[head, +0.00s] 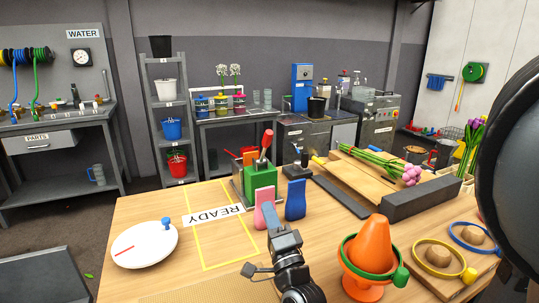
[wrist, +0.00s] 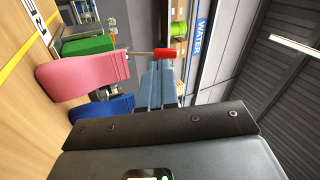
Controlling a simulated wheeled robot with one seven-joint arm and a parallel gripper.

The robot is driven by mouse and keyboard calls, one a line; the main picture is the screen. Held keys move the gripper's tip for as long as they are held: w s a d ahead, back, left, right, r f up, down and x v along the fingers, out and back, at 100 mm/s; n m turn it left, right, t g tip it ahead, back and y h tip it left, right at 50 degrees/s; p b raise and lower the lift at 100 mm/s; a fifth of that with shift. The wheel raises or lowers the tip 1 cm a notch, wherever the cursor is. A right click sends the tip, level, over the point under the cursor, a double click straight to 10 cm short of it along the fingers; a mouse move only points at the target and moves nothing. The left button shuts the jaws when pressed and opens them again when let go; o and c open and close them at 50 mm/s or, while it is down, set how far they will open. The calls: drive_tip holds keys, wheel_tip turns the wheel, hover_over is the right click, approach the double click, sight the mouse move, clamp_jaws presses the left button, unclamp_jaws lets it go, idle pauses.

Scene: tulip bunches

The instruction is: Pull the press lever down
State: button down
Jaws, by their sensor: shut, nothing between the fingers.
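The press (head: 259,178) has a green body and stands on the wooden table. Its lever, with a red handle (head: 266,139), points up with a slight tilt. In the wrist view, which is turned sideways, the red lever grip (wrist: 167,53) shows just past my fingertips, and the green press body (wrist: 90,45) is at left. My gripper (wrist: 159,68) is shut and empty, its grey-blue fingers together. I cannot tell the gap in depth between fingertips and lever.
A pink upright piece (head: 267,216) and a blue one (head: 295,200) stand in front of the press. A white disc (head: 145,244) and READY area (head: 213,218) lie left.

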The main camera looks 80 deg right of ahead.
sight(269, 142)
drive_tip(key=w+d+r+m+g+h, duration=0.1)
drive_tip(key=d+r, duration=0.2)
drive_tip(key=d, duration=0.2)
drive_tip(key=w+d+r+m+g+h+p, duration=0.1)
drive_tip(key=d+r+m, duration=0.1)
drive_tip(key=d, duration=0.4)
drive_tip(key=w+d+r+m+g+p, duration=0.1)
drive_tip(key=w+d+r, duration=0.1)
drive_tip(key=d+r, duration=0.2)
drive_tip(key=shift+w+d+m+h, duration=0.1)
drive_tip(key=shift+d+m+h, duration=0.3)
drive_tip(key=shift+d, duration=0.65)
drive_tip(key=shift+r, duration=0.15)
